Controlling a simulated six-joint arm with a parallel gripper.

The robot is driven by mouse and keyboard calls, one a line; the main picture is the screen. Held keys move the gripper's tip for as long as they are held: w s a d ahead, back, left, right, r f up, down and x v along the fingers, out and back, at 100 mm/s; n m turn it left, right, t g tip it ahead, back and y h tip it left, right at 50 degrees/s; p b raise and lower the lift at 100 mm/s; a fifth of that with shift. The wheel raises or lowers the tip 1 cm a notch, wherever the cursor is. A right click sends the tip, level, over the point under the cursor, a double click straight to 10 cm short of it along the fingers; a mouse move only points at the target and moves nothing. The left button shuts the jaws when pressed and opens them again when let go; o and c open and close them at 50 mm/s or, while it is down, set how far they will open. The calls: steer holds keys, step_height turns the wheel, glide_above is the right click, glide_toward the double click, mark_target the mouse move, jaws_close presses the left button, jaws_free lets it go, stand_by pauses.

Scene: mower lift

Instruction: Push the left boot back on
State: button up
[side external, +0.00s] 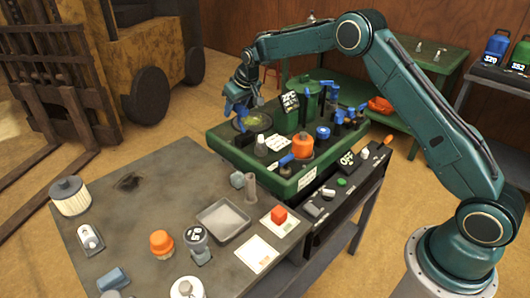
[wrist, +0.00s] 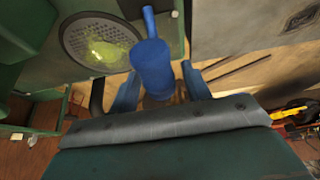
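My gripper (side external: 238,108), with blue fingers, is low over the far left end of the green engine tray (side external: 222,142). In the wrist view my gripper (wrist: 160,78) has one finger on each side of a blue cylindrical piece (wrist: 152,66) with a narrow stem at its top, which may be the left boot. A thin gap seems to show at its right side, so I cannot tell whether the fingers grip it. The far end of the piece and any post under it are hidden. Other blue parts (side external: 350,114) stand at the tray's right end.
A round mesh screen with yellow-green matter (side external: 258,122) is beside my gripper and also shows in the wrist view (wrist: 100,42). The grey bench (side external: 150,205) in front holds several loose parts.

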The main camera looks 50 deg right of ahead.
steer(key=c, duration=0.5)
steer(key=shift+o, duration=0.2)
steer(key=shift+s, duration=0.1)
steer(key=shift+s+r, duration=0.2)
steer(key=shift+s, duration=0.4)
steer(key=shift+s+r, duration=0.15)
steer(key=shift+s, duration=0.4)
